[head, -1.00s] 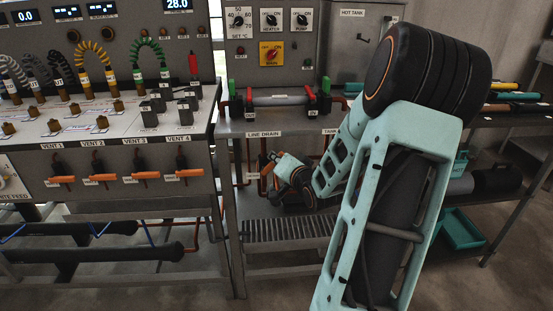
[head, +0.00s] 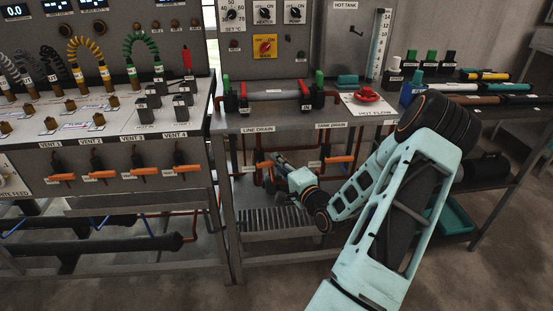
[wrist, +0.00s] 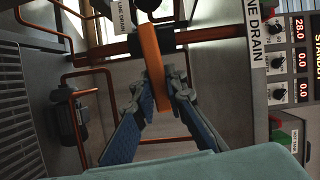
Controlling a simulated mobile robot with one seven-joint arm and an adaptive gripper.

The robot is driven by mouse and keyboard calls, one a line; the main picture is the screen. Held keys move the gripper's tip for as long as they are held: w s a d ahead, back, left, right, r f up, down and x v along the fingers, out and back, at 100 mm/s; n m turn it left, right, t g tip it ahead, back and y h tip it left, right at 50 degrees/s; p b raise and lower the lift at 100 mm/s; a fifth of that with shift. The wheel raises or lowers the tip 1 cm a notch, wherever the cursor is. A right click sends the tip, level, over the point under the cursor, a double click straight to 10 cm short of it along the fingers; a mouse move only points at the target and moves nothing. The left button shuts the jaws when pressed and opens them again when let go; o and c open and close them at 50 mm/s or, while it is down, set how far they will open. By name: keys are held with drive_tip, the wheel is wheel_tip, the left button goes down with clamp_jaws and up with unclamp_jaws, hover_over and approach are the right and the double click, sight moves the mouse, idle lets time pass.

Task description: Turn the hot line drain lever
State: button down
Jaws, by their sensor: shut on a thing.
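The orange line drain lever (head: 264,163) is under the bench front, below the LINE DRAIN label (head: 262,131). In the wrist view the lever (wrist: 152,60) stands crosswise to its copper pipe (wrist: 208,35). My gripper (head: 274,161) is at the lever, low in front of the bench. In the wrist view its two fingers (wrist: 155,95) lie one on each side of the lever's lower part, shut on it. The fingers and wrist hide part of the lever in the head view.
The tank drain lever (head: 340,159), also orange, is just right of my wrist. A slatted lower shelf (head: 275,222) lies beneath. A red hot flow handwheel (head: 367,95) is on the bench top. Several orange vent levers (head: 122,175) are on the left cabinet.

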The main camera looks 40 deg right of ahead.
drive_tip(key=shift+f+m, duration=0.3)
drive_tip(key=shift+m, duration=0.3)
drive_tip(key=c, duration=1.9)
unclamp_jaws()
drive_tip(key=shift+c, duration=0.2)
drive_tip(key=s+a, duration=0.2)
drive_tip(key=s, duration=1)
drive_tip(key=shift+f, duration=0.1)
